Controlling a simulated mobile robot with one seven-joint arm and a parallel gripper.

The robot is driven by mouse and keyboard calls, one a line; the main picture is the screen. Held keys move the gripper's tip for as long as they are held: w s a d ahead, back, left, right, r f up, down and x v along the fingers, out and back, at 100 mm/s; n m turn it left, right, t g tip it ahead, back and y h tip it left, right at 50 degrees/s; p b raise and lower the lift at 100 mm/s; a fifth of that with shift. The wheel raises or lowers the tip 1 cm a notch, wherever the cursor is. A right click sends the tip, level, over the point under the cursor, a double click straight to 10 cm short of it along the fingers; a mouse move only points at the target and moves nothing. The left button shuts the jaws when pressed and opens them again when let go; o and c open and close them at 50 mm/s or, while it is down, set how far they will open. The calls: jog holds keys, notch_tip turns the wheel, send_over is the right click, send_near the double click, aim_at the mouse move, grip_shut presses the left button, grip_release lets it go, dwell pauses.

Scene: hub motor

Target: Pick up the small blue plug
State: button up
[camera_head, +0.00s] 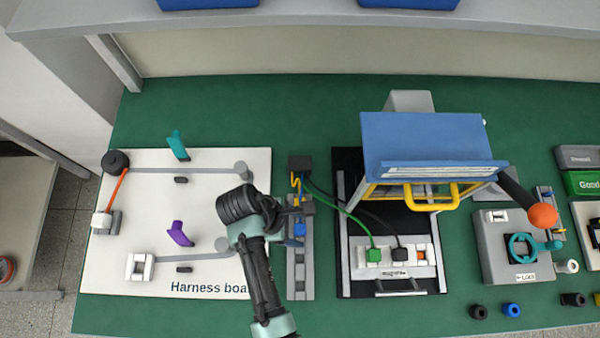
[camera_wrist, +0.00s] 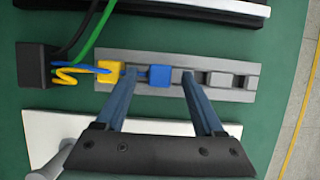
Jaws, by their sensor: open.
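The small blue plug (camera_wrist: 160,77) sits on a grey rail-like holder (camera_wrist: 225,93) in the wrist view. It also shows in the head view (camera_head: 300,229), partly hidden by my gripper. A blue wire runs to it from the dark box, passing the yellow plug (camera_wrist: 108,74) on its left. My gripper (camera_wrist: 160,73) is open. Its two fingers appear on either side of the blue plug, the left one between the yellow and blue plugs. I cannot tell how far above the holder the fingertips are.
The dark box (camera_wrist: 34,66) with the wires stands at the holder's end. The white harness board (camera_head: 205,275) lies left of the holder. A black-based fixture (camera_head: 342,285) with a green plug (camera_head: 374,255) and a raised blue panel (camera_head: 425,135) stands right.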

jog(key=shift+d+f, duration=0.2)
jog(key=shift+f, duration=0.25)
jog(key=shift+c, duration=0.2)
grip_shut()
jog(key=shift+r, duration=0.15)
